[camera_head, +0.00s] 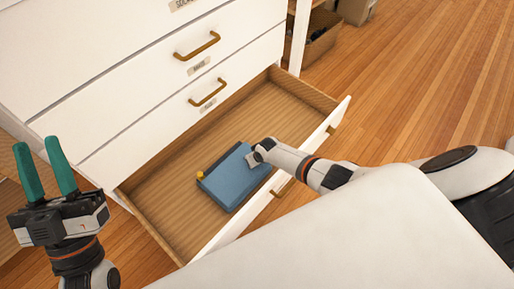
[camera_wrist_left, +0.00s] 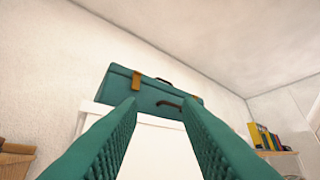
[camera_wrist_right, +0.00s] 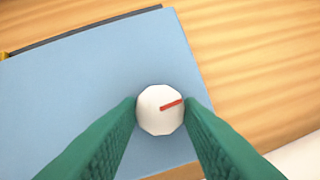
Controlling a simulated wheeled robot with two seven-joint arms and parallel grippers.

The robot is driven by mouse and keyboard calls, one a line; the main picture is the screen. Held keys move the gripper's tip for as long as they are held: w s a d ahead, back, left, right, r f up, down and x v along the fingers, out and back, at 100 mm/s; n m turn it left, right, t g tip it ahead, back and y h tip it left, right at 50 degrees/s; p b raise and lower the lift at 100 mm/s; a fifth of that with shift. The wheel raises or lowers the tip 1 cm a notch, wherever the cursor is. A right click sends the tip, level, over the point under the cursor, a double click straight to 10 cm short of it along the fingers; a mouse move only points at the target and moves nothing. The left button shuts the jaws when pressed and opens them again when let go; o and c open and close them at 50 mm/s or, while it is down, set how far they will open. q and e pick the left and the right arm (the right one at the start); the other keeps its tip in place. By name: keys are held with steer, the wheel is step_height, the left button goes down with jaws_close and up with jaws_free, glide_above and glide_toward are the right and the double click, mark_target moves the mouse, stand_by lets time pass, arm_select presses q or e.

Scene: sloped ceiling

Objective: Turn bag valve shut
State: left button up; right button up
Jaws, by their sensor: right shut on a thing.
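A flat blue bag (camera_head: 233,177) lies in the open bottom drawer; it fills much of the right wrist view (camera_wrist_right: 90,90). Its valve, a round white knob (camera_wrist_right: 160,109) with a red mark, sits on the bag's surface. The red mark points right and slightly up in that view. My right gripper (camera_wrist_right: 160,112) is shut on the white knob, one green finger on each side. In the head view this gripper reaches down to the bag's right end and its fingers are hard to make out. My left gripper (camera_head: 45,168) is open and empty, raised left of the drawer.
The open drawer (camera_head: 290,105) has a wooden inside and a white front (camera_head: 232,229). A yellow piece (camera_head: 200,175) shows at the bag's left corner. Closed drawers with brass handles (camera_head: 207,92) rise above. A green case (camera_wrist_left: 150,95) stands on a white cabinet in the left wrist view.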

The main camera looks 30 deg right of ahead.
arm_select(q)
steer(key=shift+w+d+f+g+y+p, duration=0.1)
steer(key=shift+w+f+g+y+p, duration=0.3)
steer(key=shift+w+f+g, duration=0.75)
arm_select(e)
steer(key=shift+m+h, duration=0.3)
steer(key=shift+m, duration=0.3)
arm_select(q)
steer(key=shift+s, duration=0.1)
arm_select(e)
steer(key=o, duration=1)
steer(key=shift+c, duration=0.2)
